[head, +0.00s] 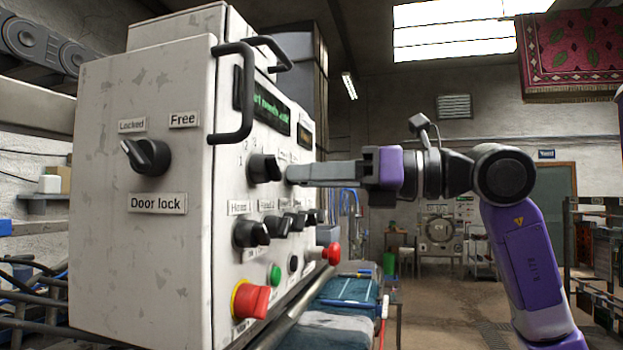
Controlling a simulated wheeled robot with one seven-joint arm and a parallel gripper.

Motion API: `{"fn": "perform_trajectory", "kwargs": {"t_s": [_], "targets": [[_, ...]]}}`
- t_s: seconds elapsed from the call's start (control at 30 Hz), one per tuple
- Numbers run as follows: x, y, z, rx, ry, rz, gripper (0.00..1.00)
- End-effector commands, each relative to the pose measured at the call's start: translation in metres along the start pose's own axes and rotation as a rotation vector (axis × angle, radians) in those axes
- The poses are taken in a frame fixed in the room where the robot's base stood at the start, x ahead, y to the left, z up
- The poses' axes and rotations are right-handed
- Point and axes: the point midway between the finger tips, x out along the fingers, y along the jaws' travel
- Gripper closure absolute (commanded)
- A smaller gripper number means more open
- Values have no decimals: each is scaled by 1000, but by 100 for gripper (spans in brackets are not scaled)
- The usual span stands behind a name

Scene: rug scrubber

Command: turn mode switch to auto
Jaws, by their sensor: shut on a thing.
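The white control box (142,250) stands at the left, its front panel seen at a steep angle. My gripper (291,173) reaches in from the right, its fingers level and their tips at the panel. It is shut on a knob in the upper row, taken to be the mode switch. The fingers hide this knob, and its label is too small and covered to read, so its setting cannot be told. Just left of the fingertips is a black rotary knob (264,168) marked 1, 2, 3.
Several black knobs (251,234) sit in a row below the fingers. Lower are a red mushroom button (251,300), a green button (274,275) and another red button (331,253). A black handle (233,95) juts out above. The door lock knob (147,157) is on the side face.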

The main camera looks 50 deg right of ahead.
Motion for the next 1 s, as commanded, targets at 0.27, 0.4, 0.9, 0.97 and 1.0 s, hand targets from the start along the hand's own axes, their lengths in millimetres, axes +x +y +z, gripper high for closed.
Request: {"fn": "perform_trajectory", "kwargs": {"t_s": [0.27, 0.4, 0.9, 0.97, 1.0], "targets": [[-1, -1, -1, 245, -1, -3, 100], [0, 0, 0, 378, -2, -2, 100], [-1, 0, 0, 849, -4, -2, 100], [-1, 0, 0, 903, -3, -2, 100], [-1, 0, 0, 936, -3, -3, 100]]}}
